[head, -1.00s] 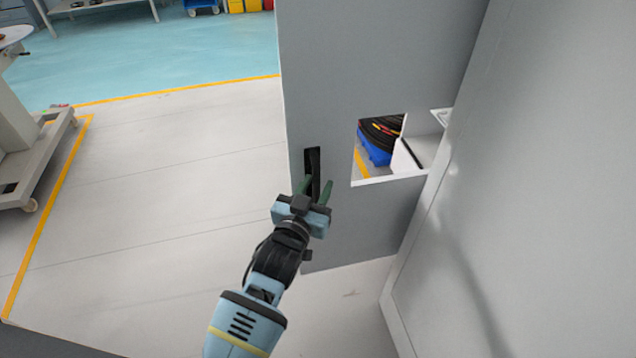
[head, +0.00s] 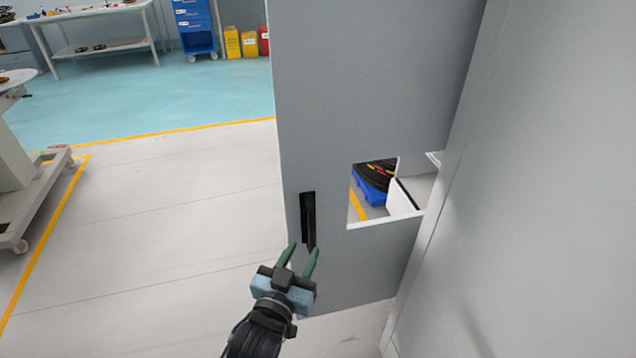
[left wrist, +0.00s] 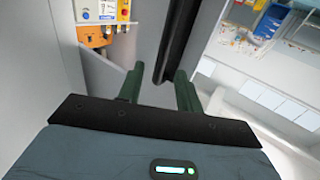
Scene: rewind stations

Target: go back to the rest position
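My left gripper (head: 299,261) is in the lower middle of the head view, its two green fingers apart with nothing seen between them. It is just below and in front of a black upright handle (head: 308,222) on a grey door panel (head: 375,85). In the left wrist view the open fingers (left wrist: 158,88) point toward the black handle (left wrist: 177,40), which runs upward near the right finger. I cannot tell whether a finger touches it. My right gripper is in neither view.
The door has a square opening (head: 385,220), through which a blue item with black coils (head: 372,180) shows. A grey wall (head: 540,200) stands close on the right. Free floor (head: 170,200) lies to the left, with a wheeled stand (head: 35,195) at the left edge.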

